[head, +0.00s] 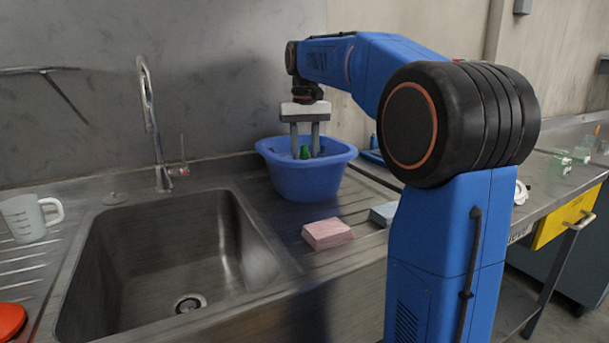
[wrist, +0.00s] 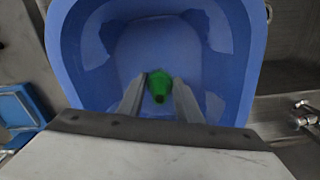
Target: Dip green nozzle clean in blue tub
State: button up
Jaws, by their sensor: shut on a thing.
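The blue tub (head: 308,181) stands on the steel drainboard right of the sink. Its interior (wrist: 160,30) fills much of the wrist view. My gripper (head: 305,153) points down into the tub, its fingertips below the rim level. In the wrist view my gripper (wrist: 159,88) is shut on the green nozzle (wrist: 159,80). The green nozzle also shows between the fingers in the head view (head: 304,151). Its lower end is hidden in the head view. I cannot tell how deep any liquid in the tub is.
A sink (head: 175,255) with a tap (head: 152,120) lies left of the tub. A pink sponge or cloth stack (head: 327,233) and a grey-blue block (head: 384,213) lie in front of it. A measuring jug (head: 28,219) stands far left. A blue tray (wrist: 16,116) shows beside the tub.

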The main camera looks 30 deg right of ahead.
aim_at(305, 145)
jog(key=shift+r, duration=5.7)
jog(key=shift+r, duration=2)
